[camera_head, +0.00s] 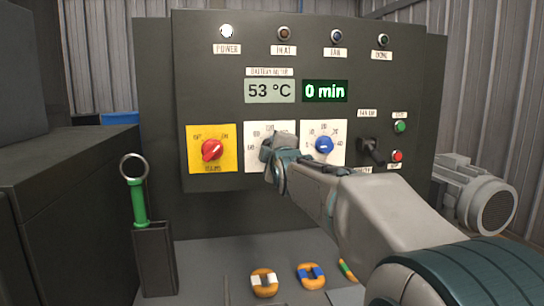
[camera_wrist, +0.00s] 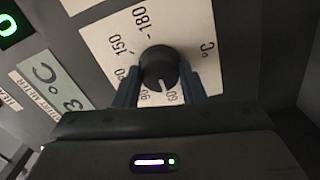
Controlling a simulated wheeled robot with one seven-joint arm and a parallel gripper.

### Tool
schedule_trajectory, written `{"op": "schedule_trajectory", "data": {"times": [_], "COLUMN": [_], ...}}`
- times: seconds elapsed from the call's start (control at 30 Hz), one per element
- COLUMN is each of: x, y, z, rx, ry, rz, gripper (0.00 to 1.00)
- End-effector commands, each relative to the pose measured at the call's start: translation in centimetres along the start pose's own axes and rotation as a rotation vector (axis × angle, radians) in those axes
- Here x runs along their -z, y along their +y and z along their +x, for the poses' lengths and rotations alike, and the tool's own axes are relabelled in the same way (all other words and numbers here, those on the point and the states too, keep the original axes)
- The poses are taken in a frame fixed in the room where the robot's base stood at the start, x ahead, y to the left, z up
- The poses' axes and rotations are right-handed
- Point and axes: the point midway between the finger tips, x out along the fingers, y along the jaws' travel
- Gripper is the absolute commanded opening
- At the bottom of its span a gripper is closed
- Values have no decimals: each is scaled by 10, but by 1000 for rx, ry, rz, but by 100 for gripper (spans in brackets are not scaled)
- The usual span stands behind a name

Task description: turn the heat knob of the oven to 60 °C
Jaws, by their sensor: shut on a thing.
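The heat knob (camera_wrist: 158,66) is a round black knob on a white dial plate (camera_wrist: 112,48) marked in °C. In the wrist view its white pointer line points toward the 60 mark, and the marks near it are partly hidden by the knob and my gripper. My gripper (camera_wrist: 159,78) is shut on the knob, one finger on each side. In the head view my gripper (camera_head: 278,150) covers the knob and part of the white dial plate (camera_head: 255,130). The oven's temperature display (camera_head: 269,91) reads 53 °C.
A red switch (camera_head: 212,150) on a yellow plate is left of the dial; a blue knob (camera_head: 324,145) is close on the right. Further right are a black lever (camera_head: 371,150), a green button (camera_head: 400,127) and a red button (camera_head: 397,156). A green-handled tool (camera_head: 138,200) stands at lower left.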

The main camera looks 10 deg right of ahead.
Motion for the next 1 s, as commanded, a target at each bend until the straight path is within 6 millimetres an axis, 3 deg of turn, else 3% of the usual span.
{"op": "schedule_trajectory", "data": {"times": [0.6, 0.63, 0.7, 1.0], "x": [0, 0, 0, 0], "y": [-1, -1, -1, 0], "z": [0, 0, 0, -1], "rx": [2, 2, 2, 1], "ry": [0, 0, 0, 0], "rz": [-43, -43, -42, -40], "gripper": [14, 43, 59, 59]}}
